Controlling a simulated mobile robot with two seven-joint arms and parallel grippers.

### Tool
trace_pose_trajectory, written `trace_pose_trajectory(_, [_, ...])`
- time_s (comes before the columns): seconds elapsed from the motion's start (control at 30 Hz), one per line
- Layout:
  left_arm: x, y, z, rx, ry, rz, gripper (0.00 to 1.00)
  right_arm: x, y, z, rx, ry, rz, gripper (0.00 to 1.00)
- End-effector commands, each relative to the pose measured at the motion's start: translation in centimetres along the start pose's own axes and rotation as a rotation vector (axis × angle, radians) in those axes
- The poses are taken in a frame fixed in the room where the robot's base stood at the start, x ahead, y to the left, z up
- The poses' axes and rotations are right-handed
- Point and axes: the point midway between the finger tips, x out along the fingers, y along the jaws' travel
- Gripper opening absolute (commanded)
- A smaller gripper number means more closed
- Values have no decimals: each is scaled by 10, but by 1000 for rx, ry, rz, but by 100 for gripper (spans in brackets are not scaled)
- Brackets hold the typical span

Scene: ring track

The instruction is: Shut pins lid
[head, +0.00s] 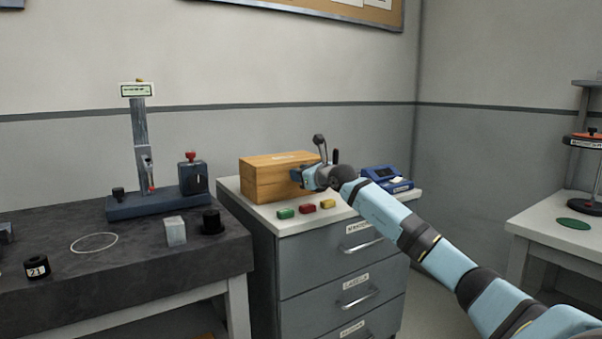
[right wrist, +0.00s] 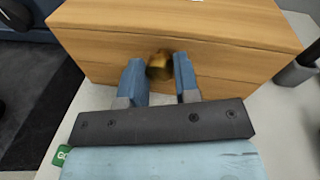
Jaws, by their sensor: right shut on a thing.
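The wooden box (head: 262,187) stands on the grey drawer cabinet. The box also shows in the right wrist view (right wrist: 110,50). A brass knob (right wrist: 159,66) sits on the box's front face. My right gripper (head: 305,178) is at the front right of the box. In the right wrist view its blue fingers (right wrist: 160,80) stand on either side of the knob and hold it. My left gripper is not in view.
The dark bench (head: 150,260) on the left holds a stand (head: 155,203). Another table (head: 560,237) is at the right.

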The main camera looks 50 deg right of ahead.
Motion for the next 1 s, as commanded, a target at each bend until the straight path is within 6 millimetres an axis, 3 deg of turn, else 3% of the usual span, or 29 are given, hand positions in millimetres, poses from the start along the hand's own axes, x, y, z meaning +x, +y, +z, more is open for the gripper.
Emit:
trace_pose_trajectory(0.03, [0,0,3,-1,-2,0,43,4,9,-15,3,27,14,0])
trace_pose_trajectory(0.1, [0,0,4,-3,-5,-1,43,4,9,-16,3,27,14,0])
trace_pose_trajectory(0.13, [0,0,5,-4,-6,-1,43,4,9,-16,3,27,14,32])
trace_pose_trajectory(0.23, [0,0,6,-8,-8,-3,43,4,8,-14,3,25,13,52])
trace_pose_trajectory(0.63, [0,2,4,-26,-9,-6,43,-4,4,-8,-1,16,7,52])
trace_pose_trajectory(1.0, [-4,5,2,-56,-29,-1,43,-51,4,-8,-3,18,8,52])
